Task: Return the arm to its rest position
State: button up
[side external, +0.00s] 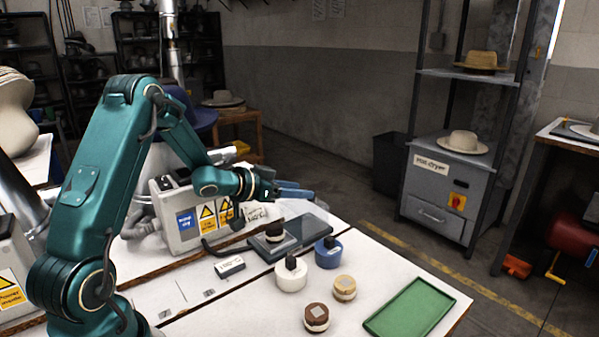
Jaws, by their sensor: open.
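My teal arm reaches over the white table (370,265) from the left. My gripper (305,192) points to the right, raised above the table near the grey control box. Its jaws are open, and I see nothing held between them. The gap between the fingers is small in this view. Below the gripper, a dark plate (274,247) lies on the table with a dark-topped round piece (275,232) on it.
A white pot (291,276), a blue pot (328,254), a tan round piece (344,288) and a brown one (316,318) stand on the table. A green tray (409,309) lies at right. The control box (190,217) with warning labels stands close beside my forearm.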

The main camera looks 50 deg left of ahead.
jog(key=shift+w+d+r, duration=0.1)
jog(key=shift+d+r, duration=0.05)
jog(key=shift+d, duration=0.15)
jog(key=s+d+r+m+t+y, duration=0.1)
jog(key=s+d+r, duration=0.1)
jog(key=d+r, duration=0.45)
jog(key=s+d+r+t, duration=0.1)
jog(key=s+d+r, duration=0.15)
jog(key=r, duration=0.75)
jog(key=s+d+f+g, duration=0.2)
jog(key=s+f+g, duration=0.1)
jog(key=s, duration=0.4)
jog(key=s+d+f+g, duration=0.3)
jog(key=s+f, duration=0.1)
jog(key=s, duration=0.3)
jog(key=s+d+f+n+g+h, duration=0.1)
jog(key=s+d+f+g, duration=0.2)
jog(key=s, duration=0.4)
jog(key=shift+s+f+g, duration=0.2)
jog(key=shift+f+g, duration=0.25)
jog(key=shift+g, duration=0.05)
